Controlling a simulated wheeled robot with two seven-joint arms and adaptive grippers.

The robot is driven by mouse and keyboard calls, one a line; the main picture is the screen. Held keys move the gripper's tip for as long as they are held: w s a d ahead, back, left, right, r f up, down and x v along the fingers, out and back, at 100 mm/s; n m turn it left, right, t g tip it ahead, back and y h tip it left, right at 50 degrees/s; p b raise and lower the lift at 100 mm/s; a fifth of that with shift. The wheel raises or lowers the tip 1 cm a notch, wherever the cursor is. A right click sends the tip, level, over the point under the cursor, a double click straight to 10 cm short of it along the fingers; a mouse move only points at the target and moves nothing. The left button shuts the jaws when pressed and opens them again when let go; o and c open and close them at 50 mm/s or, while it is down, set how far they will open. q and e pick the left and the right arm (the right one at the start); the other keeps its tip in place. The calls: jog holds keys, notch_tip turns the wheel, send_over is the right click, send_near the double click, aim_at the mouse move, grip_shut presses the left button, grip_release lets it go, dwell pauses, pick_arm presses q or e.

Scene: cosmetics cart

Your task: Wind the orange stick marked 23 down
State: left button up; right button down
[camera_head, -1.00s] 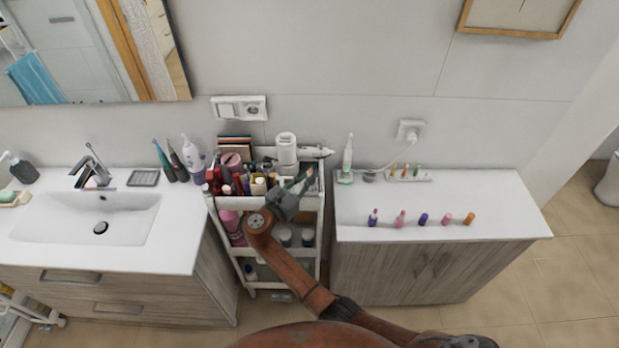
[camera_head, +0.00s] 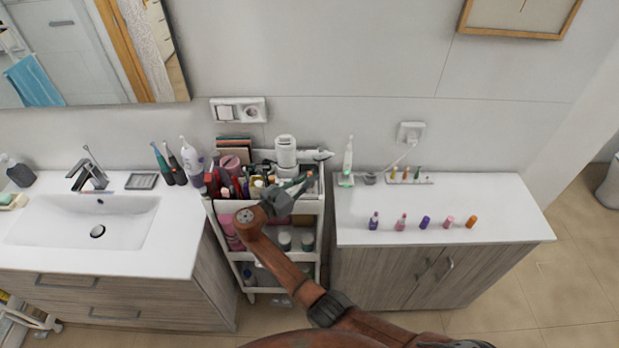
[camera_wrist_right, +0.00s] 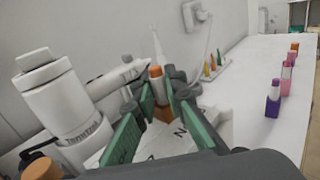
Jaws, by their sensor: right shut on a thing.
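An orange stick with an orange tip, a pale tube and an orange base stands between my green-padded fingers in the right wrist view (camera_wrist_right: 157,88). My right gripper (camera_wrist_right: 156,104) is shut on it; the fingers hide part of its lower body. In the head view my right gripper (camera_head: 301,187) is over the top tray of the white cart (camera_head: 322,205), and the stick is too small to make out. No number is readable on it. Another orange stick (camera_head: 471,221) stands on the right counter, at the right end of a row. My left gripper is not in view.
The cart's top tray is crowded with cosmetics and a white hair dryer (camera_head: 286,150), which stands close to my gripper. The right counter (camera_head: 500,195) holds a row of coloured sticks, a toothbrush (camera_head: 348,160) and a small rack (camera_head: 410,181). Its right end is clear.

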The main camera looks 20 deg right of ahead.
dwell(0.4)
jog(key=c, duration=1.9)
grip_release()
jog(key=shift+c, duration=0.2)
jog(key=shift+r, duration=4.95)
